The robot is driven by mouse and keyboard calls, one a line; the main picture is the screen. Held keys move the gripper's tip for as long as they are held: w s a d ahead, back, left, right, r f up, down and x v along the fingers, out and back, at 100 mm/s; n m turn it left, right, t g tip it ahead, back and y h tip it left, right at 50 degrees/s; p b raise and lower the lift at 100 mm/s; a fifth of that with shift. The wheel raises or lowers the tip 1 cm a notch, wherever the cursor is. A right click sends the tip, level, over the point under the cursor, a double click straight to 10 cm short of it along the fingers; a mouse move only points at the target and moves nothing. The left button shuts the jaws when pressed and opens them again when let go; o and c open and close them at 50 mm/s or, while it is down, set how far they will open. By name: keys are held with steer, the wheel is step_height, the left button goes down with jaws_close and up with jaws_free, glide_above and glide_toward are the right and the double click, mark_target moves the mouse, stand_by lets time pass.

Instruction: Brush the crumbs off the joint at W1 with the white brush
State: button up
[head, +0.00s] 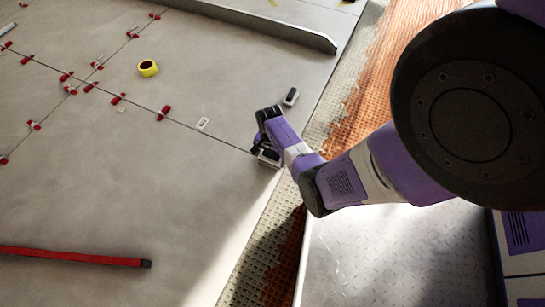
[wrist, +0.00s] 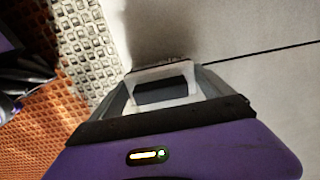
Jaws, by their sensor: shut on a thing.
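My gripper (head: 266,150) is low over the large grey tiles, at their right edge, by the end of the dark joint (head: 225,139). In the wrist view its two fingers are shut on the white brush (wrist: 150,73), a pale block with a dark middle. The brush is at or just above the floor; contact cannot be told. The joint also shows in the wrist view (wrist: 275,51), running right from near the brush. A small white label (head: 203,123) lies beside the joint; its writing is too small to read. Crumbs cannot be made out.
A small dark-and-light block (head: 290,97) lies beyond my gripper. Several red clips, one near the joint (head: 163,113), stand along the tile lines. A yellow tape roll (head: 148,68), a red bar (head: 70,256) and a metal rail (head: 260,22) lie on the tiles. Orange matting (head: 370,75) borders the right.

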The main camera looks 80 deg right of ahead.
mark_target(261, 154)
steer(key=shift+w+d+r+b, duration=0.1)
steer(key=shift+w+d+b, duration=0.2)
steer(key=shift+w, duration=0.7)
steer(key=shift+w+d+r+b, duration=0.15)
steer(key=shift+w+b, duration=0.1)
steer(key=shift+w, duration=0.75)
steer(key=shift+w+d+f+b, duration=0.1)
steer(key=shift+w+b, duration=0.15)
steer(key=shift+w, duration=0.2)
steer(key=shift+w+d+f+b, duration=0.1)
steer(key=shift+w+b, duration=0.1)
steer(key=shift+w, duration=0.25)
steer(key=shift+r, duration=0.15)
step_height(261, 154, up, 8)
steer(key=p, duration=0.8)
